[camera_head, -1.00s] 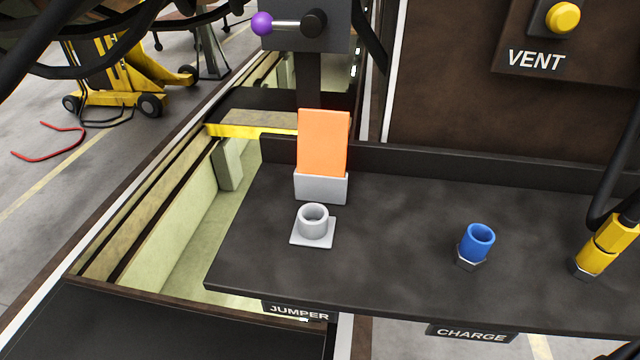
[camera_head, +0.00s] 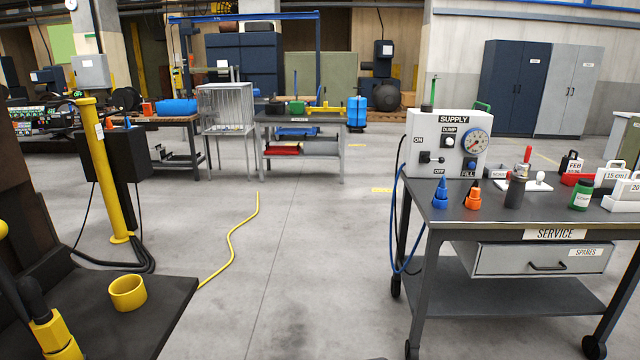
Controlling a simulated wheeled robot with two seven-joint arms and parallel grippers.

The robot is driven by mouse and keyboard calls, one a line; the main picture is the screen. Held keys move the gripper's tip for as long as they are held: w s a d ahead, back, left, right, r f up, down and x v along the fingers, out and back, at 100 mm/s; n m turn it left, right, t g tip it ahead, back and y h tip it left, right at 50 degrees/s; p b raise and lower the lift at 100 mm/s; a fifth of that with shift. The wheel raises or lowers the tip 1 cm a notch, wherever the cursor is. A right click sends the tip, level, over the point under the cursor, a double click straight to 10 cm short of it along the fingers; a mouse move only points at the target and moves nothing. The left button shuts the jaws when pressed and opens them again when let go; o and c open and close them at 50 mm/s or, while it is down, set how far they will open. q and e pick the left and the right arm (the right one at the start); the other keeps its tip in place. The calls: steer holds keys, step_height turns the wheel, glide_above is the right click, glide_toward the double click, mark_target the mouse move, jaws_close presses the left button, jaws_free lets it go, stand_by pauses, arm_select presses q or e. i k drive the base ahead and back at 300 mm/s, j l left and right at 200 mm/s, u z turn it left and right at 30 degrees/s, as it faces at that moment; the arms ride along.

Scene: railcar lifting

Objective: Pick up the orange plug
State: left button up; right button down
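Neither of my grippers shows in this view, and nothing is seen holding the orange plug.
The supply box (camera_head: 446,143) with a gauge stands behind the plugs, its blue hose hanging down the table's left side. A black shelf (camera_head: 150,300) with a yellow ring (camera_head: 128,292) is at lower left. Open floor lies between, crossed by a yellow cable (camera_head: 230,238).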

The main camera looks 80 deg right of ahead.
mark_target(475, 195)
steer(key=l+z, duration=0.1)
steer(key=z, duration=3.65)
